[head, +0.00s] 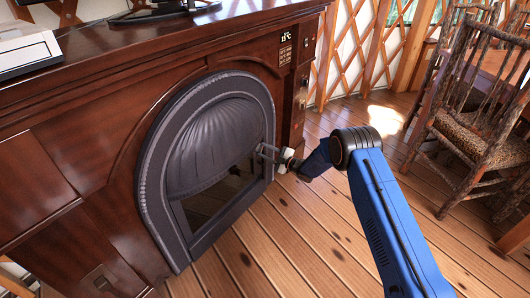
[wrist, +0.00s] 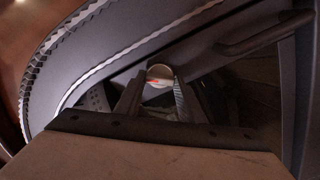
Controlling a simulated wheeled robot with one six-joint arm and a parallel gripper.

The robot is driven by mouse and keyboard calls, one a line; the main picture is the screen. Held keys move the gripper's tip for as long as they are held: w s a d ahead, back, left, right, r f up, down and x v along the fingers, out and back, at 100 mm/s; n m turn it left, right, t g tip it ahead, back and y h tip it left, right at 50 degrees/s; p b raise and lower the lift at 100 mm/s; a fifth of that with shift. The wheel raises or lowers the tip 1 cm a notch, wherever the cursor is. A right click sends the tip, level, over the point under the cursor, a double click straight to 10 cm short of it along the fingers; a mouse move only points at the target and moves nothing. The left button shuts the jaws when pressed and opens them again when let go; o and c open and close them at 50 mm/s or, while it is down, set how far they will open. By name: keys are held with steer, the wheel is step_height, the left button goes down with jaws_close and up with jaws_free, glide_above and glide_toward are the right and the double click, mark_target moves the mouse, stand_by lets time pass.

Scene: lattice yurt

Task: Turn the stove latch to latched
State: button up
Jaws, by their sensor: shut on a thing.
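The stove (head: 205,160) has a dark arched metal front with a glass pane, set in a reddish-brown wooden surround. The latch (head: 266,150) is on the right edge of its door, and my gripper (head: 277,157) is at it. In the wrist view my gripper (wrist: 160,95) has its two fingers close on both sides of a small round knob of the latch (wrist: 159,73) with a reddish mark on its face. The gripper is shut on the latch. The latch's exact turn angle cannot be told.
A dark handle bar (wrist: 265,38) crosses the wrist view at upper right, close to my fingers. A rustic wooden chair (head: 470,110) stands at the right. A small display panel (head: 286,45) is on the surround. The plank floor (head: 280,250) in front is clear.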

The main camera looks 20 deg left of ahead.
steer(key=shift+n, duration=3.6)
steer(key=o, duration=1)
steer(key=shift+o, duration=0.2)
steer(key=v, duration=1.7)
steer(key=shift+s+d, duration=0.15)
